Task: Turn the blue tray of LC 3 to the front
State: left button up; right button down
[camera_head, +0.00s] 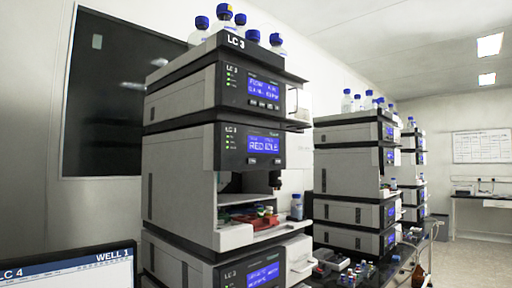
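The LC 3 stack (178,185) stands in the middle of the view, with its name on the top unit. One of its units has a display (264,143) that appears to read "RED IDLE". Below it is an open sampler bay (235,234). A red tray part (265,222) shows at the front of the bay, with small coloured items, some green, behind it. I cannot make out a blue tray; the inside is small and partly shaded. Neither of my grippers is in view.
Blue-capped bottles (200,32) stand on top of the stack. More column stacks (345,185) stand to the right on a dark bench with small vials and bottles. A monitor (70,272) showing "LC 4" and "WELL 1" fills the lower left. Open floor (470,258) lies at far right.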

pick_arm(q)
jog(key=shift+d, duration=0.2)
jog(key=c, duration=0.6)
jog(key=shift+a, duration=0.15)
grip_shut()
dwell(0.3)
